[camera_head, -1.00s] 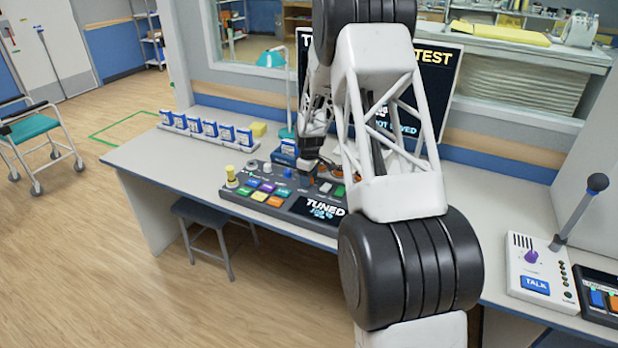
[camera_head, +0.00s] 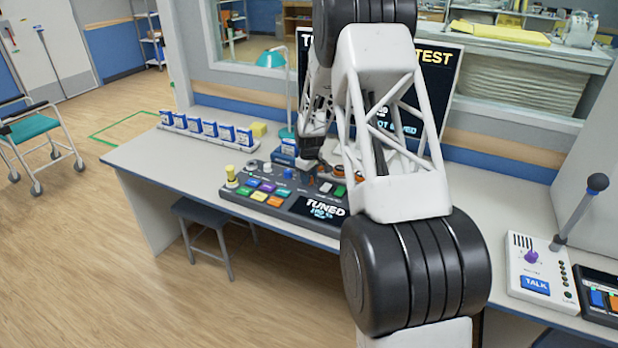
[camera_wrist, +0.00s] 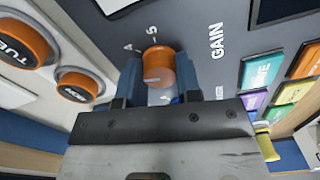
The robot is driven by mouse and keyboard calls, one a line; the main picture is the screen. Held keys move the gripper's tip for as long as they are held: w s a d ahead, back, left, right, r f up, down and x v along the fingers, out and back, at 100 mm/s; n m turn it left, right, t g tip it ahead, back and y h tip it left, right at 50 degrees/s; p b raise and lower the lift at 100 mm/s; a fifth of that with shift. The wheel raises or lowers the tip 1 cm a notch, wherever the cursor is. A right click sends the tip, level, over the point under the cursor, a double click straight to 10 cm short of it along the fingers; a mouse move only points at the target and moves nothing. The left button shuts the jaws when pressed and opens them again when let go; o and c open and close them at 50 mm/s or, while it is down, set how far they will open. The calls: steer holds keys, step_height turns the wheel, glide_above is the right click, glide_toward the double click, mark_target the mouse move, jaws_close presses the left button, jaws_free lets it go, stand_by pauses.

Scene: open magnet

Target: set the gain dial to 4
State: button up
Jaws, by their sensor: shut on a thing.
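The gain dial (camera_wrist: 158,66), an orange round knob with a pale pointer line, stands on the grey console panel in the wrist view. The word GAIN is printed to its right. A 5 is readable above it and a mark, perhaps a 4, is at its upper left. My gripper (camera_wrist: 159,88) is shut on the dial, one blue-grey finger on each side. The fingers and gripper body hide the lower part of the scale. In the head view my gripper (camera_head: 312,152) is over the back of the console (camera_head: 287,206), and my arm hides the dial.
Two orange TUNE knobs (camera_wrist: 24,44) (camera_wrist: 77,86) are left of the gripper in the wrist view. Coloured buttons (camera_wrist: 260,72) are to the right. A monitor (camera_head: 440,80) stands behind my arm. A row of blue-and-white boxes (camera_head: 209,130) and a teal lamp (camera_head: 272,57) are left.

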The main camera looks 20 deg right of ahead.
steer(key=m, duration=0.4)
steer(key=shift+m, duration=1.8)
steer(key=o, duration=0.9)
steer(key=shift+o, duration=0.2)
steer(key=shift+r, duration=3.9)
